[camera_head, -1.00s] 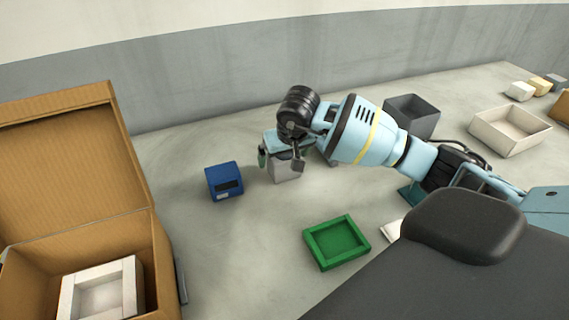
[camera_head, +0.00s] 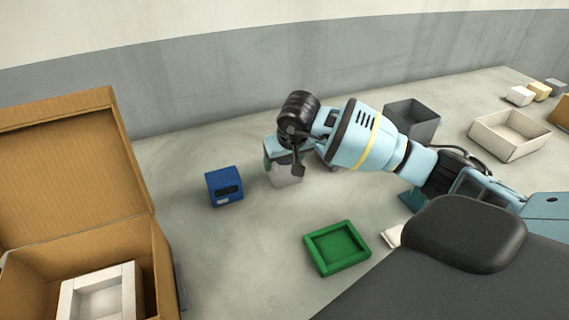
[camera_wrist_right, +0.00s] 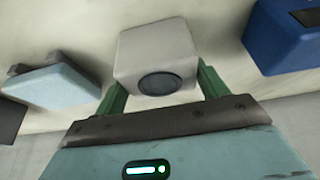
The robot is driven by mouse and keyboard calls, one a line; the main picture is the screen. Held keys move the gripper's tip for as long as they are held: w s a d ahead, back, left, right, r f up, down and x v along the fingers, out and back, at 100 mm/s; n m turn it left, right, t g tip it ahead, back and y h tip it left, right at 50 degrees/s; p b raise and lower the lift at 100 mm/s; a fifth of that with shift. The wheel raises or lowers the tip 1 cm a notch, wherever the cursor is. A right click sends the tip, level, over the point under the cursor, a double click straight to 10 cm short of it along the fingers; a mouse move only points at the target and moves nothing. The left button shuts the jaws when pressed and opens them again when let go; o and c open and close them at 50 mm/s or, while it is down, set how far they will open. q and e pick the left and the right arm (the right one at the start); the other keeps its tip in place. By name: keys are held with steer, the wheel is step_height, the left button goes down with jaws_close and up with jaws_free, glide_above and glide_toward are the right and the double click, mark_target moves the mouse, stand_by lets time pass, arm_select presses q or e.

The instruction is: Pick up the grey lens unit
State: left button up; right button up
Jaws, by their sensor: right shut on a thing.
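The grey lens unit (camera_head: 285,176) stands on the table in the head view, right of the blue box. In the right wrist view the lens unit (camera_wrist_right: 158,52) is a pale grey block with a dark round lens facing the camera. My right gripper (camera_wrist_right: 160,85) has its green fingers against both sides of the block and is shut on it. In the head view my right gripper (camera_head: 284,158) comes down over the unit from above, and my wrist hides part of it. The unit seems still on the table. My left gripper is not in view.
A blue box (camera_head: 225,186) stands close to the left. A green tray (camera_head: 337,247) lies in front. A dark grey bin (camera_head: 414,120) and a cream bin (camera_head: 510,134) are at the right. An open cardboard box (camera_head: 80,250) fills the left. A light blue object (camera_wrist_right: 52,84) lies beside the unit.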

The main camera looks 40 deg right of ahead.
mark_target(285, 161)
steer(key=v, duration=0.3)
steer(key=shift+w+r, duration=0.3)
steer(key=shift+r, duration=0.1)
steer(key=s+a, duration=0.4)
steer(key=s, duration=0.2)
steer(key=s+a+r+b, duration=0.1)
steer(key=s+a, duration=0.3)
steer(key=s, duration=0.3)
steer(key=shift+a+r, duration=0.15)
steer(key=shift+r, duration=0.05)
